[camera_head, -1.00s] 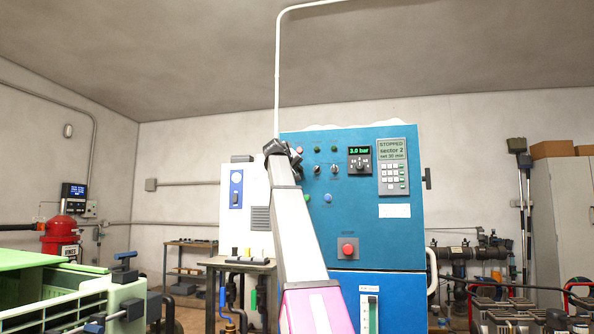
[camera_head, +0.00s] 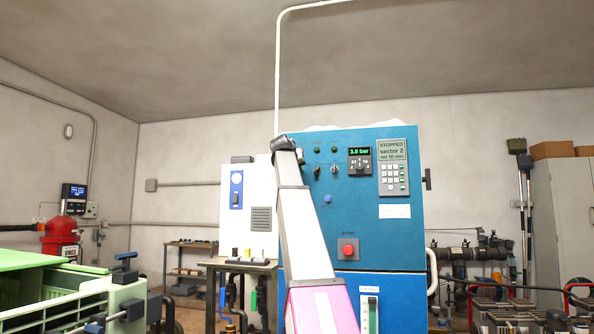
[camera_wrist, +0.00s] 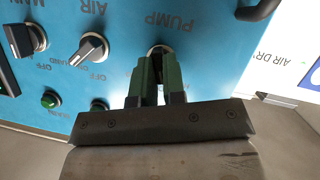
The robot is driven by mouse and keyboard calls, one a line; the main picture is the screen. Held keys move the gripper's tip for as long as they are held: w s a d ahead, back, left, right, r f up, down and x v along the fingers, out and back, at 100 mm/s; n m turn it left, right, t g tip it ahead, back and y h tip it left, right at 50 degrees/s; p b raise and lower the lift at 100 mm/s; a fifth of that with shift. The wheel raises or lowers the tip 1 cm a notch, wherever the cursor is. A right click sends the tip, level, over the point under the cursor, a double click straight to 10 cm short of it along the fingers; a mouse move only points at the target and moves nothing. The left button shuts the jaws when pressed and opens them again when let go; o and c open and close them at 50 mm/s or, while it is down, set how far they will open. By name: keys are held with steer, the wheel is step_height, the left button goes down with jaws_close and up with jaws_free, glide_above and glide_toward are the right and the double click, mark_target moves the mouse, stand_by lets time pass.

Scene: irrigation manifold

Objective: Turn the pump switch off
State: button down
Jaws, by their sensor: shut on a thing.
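The pump switch (camera_wrist: 159,50) is on the blue panel under the upside-down word PUMP in the wrist view. Only a bit of its rim shows; my fingers cover the rest, so its setting cannot be read. My gripper (camera_wrist: 160,68) has its green-padded fingers at the switch and is shut on it. In the head view my gripper (camera_head: 283,143) is at the upper left of the blue cabinet (camera_head: 385,240), and the arm hides the switch.
The AIR knob (camera_wrist: 91,48) and MAIN knob (camera_wrist: 26,40) sit beside the pump switch in the wrist view, with green lamps (camera_wrist: 50,100) near them. A red button (camera_head: 348,249) is lower on the cabinet. A controller (camera_head: 393,166) reads STOPPED.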

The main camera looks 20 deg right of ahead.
steer(key=shift+d+m+t+y, duration=0.2)
steer(key=shift+m+t+y, duration=0.2)
steer(key=shift+m+y, duration=0.6)
steer(key=shift+m, duration=0.3)
steer(key=c, duration=1.2)
jaws_free()
steer(key=shift+w+d+f, duration=0.1)
steer(key=v, duration=1.1)
steer(key=shift+f, duration=0.15)
